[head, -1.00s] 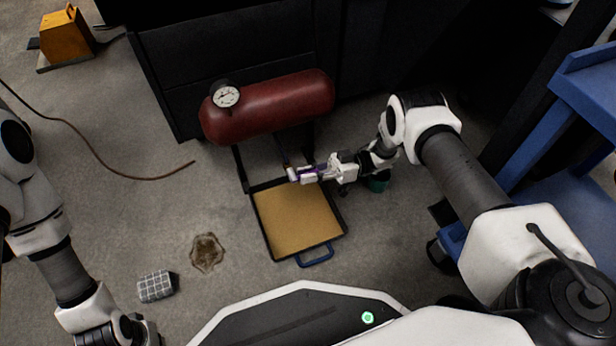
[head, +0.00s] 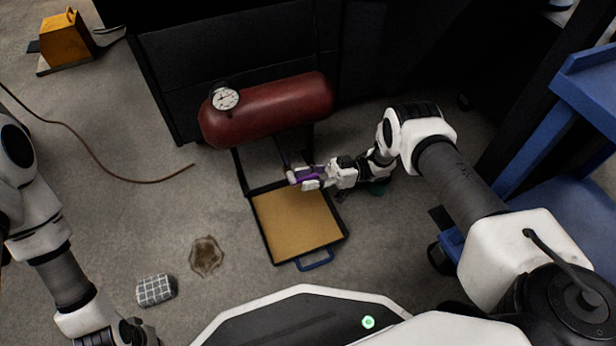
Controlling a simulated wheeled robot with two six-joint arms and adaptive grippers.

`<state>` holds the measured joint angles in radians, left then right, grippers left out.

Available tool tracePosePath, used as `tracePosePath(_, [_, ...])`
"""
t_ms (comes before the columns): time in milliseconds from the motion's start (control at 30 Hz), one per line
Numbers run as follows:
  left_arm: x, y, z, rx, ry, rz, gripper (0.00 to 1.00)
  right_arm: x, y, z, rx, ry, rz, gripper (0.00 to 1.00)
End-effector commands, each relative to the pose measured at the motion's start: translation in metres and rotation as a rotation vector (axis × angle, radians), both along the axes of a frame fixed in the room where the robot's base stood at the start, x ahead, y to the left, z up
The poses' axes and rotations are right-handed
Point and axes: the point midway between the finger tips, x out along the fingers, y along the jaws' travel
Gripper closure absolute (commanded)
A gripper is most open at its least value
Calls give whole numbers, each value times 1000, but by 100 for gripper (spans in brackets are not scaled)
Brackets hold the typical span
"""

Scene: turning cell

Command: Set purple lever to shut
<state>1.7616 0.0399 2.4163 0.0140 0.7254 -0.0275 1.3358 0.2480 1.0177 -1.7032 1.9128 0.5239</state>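The purple lever (head: 308,173) sits below the red tank (head: 268,108), at the end of a dark pipe that comes down from the tank. My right gripper (head: 307,177) reaches in from the right with its fingers around the lever. The fingers hide part of the lever, and at this size I cannot tell whether they press on it. My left gripper (head: 118,333) is at the bottom left, far from the lever, and its fingers are not clearly seen.
A tan tray (head: 296,222) with a blue handle lies under the lever. A round gauge (head: 225,98) is on the tank.

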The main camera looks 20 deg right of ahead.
Motion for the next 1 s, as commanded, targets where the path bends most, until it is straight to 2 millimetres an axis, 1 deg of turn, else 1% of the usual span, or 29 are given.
tracePosePath(67, [0, 0, 0, 0, 0, 0, 100, 0, 0, 2, 0, 0, 0, 61])
tracePosePath(167, [0, 0, 0, 0, 0, 0, 100, 1, -1, 12, 1, -1, -1, 61])
tracePosePath(267, [0, 0, 0, 0, 0, 0, 100, 1, 0, 33, 2, -2, -1, 61])
tracePosePath(433, [0, 0, 0, 0, 0, 0, 100, 1, 0, 73, 2, -2, -2, 61])
tracePosePath(500, [0, 0, 0, 0, 0, 0, 100, 1, 0, 86, 1, -1, 0, 61])
tracePosePath(567, [0, 0, 0, 0, 0, 0, 100, 0, 0, 93, 0, 0, 1, 61])
tracePosePath(700, [0, 0, 0, 0, 0, 0, 100, 0, 0, 100, 0, 1, 0, 61])
tracePosePath(1000, [0, 0, 0, 0, 0, 0, 100, 0, 0, 100, 0, 0, 0, 61])
